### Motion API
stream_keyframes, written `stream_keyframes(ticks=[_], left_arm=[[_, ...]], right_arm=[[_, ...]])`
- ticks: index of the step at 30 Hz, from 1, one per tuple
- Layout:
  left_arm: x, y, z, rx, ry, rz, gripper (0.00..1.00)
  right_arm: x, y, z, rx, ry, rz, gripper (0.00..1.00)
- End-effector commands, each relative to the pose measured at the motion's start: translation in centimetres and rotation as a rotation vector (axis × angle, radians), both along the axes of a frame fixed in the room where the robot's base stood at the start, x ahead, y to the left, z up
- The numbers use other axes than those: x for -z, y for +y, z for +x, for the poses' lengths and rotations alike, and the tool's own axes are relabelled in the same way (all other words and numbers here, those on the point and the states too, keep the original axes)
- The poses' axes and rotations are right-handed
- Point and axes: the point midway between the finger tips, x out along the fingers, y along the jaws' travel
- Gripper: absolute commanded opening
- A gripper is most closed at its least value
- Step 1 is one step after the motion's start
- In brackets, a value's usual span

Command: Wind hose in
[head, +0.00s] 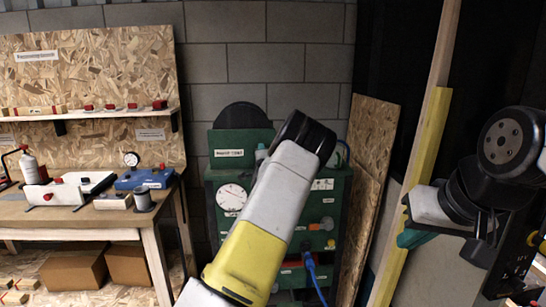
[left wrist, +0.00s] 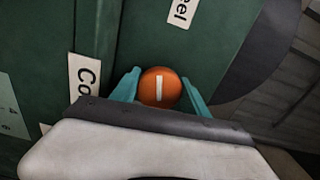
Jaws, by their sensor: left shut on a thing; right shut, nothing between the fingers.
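A green cabinet (head: 228,173) stands by the block wall, with a dark round disc (head: 240,114) rising behind its top panel. A blue hose (head: 316,275) hangs at its lower front. In the left wrist view, my left gripper (left wrist: 160,92) has its teal fingers on either side of an orange knob (left wrist: 160,86) with a white stripe, and is shut on it. A grey disc (left wrist: 268,58) shows beside the green panel there. My right gripper (head: 410,236) is shut and empty, well right of the cabinet.
A workbench (head: 60,215) with tools and a small gauge stands at left, boxes (head: 80,268) below it. A chipboard sheet (head: 372,150) leans right of the cabinet. A yellow-edged wooden post (head: 425,150) stands between the cabinet and my right arm.

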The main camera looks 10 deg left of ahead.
Motion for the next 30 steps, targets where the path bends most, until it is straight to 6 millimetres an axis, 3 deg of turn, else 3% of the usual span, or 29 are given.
stream_keyframes(ticks=[12,30], left_arm=[[0.2,0.06,-0.08,-0.002,0.085,0.272,0.13],[0.11,0.1,-0.08,-0.002,0.109,0.356,0.13]], right_arm=[[0.0,0.0,0.0,0.0,0.0,0.0,0.0],[0.0,0.0,0.0,0.0,0.0,0.0,0.0]])
